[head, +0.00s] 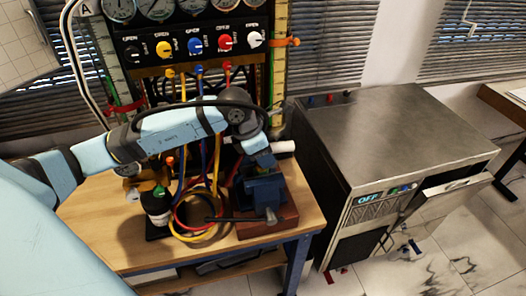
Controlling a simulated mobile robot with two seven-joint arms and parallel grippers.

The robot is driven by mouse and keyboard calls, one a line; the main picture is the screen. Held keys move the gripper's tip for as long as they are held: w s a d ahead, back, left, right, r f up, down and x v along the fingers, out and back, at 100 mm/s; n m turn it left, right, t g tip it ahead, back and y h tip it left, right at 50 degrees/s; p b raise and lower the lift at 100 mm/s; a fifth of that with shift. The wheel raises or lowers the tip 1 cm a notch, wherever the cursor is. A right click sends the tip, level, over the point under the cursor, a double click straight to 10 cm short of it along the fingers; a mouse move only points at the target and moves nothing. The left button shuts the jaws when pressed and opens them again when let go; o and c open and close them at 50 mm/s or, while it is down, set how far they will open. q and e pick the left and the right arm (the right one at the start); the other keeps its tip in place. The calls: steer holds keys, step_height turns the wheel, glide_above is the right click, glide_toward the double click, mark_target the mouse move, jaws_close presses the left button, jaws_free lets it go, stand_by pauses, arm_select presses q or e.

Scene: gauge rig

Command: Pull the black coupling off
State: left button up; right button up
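The gauge panel (190,42) has a row of black, yellow, blue, red and white knobs. Below it are a yellow coupling (170,71), a blue coupling (199,69) and a red coupling (228,67) with hoses hanging down. I cannot pick out the black coupling for certain. A thin black line arcs over my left arm; I cannot tell whether it is a hose or my own cable. My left gripper (252,142) points down in front of the rig, above the blue vise (262,184). Its fingers are not clear against the dark background. My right gripper is out of view.
The wooden table (120,240) carries coiled hoses (197,218), a dark bottle (157,207) and the vise on its block. A white cylinder (283,147) lies behind the vise. A large metal-topped machine (390,135) stands to the right. The table's front left is clear.

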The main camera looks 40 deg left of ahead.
arm_select(q)
jaws_close()
steer(key=shift+r, duration=0.2)
steer(key=shift+r+p, duration=1.2)
steer(key=shift+r, duration=1.2)
